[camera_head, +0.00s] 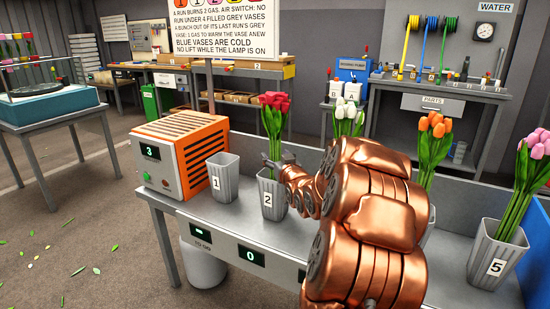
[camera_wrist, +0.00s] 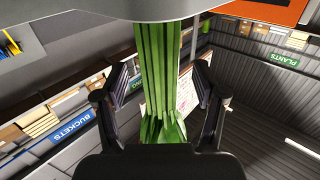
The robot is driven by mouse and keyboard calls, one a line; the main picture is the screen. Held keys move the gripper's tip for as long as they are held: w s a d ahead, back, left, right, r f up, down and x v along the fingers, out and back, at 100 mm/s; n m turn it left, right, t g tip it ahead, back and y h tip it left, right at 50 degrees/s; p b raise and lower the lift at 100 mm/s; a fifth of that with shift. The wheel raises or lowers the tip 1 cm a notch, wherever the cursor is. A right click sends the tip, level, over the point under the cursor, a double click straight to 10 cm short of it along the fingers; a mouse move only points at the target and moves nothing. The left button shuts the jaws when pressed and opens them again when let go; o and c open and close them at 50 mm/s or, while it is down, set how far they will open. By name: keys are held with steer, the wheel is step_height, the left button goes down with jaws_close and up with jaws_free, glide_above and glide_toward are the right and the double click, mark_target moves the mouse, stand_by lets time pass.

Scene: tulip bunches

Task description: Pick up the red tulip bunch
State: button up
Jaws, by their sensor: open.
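The red tulip bunch (camera_head: 273,105) stands upright in the grey vase marked 2 (camera_head: 266,200) on the bench. Its green stems also show in the wrist view (camera_wrist: 160,75), running between my fingers. My gripper (camera_head: 277,165) is at the stems just above the vase rim, reaching in from the right. In the wrist view my gripper (camera_wrist: 163,85) is open, with one finger on each side of the stems and visible gaps. My copper arm hides part of the bench and the vases behind it.
Left of vase 2 stand an empty grey vase marked 1 (camera_head: 222,177) and an orange box (camera_head: 182,150) showing 3. White tulips (camera_head: 345,112), orange tulips (camera_head: 433,135) and pink tulips in vase 5 (camera_head: 495,255) stand to the right. A sign (camera_head: 225,30) rises behind.

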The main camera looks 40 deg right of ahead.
steer(key=shift+w+d+f, duration=0.1)
steer(key=shift+w+d, duration=0.25)
steer(key=shift+w, duration=0.3)
jaws_close()
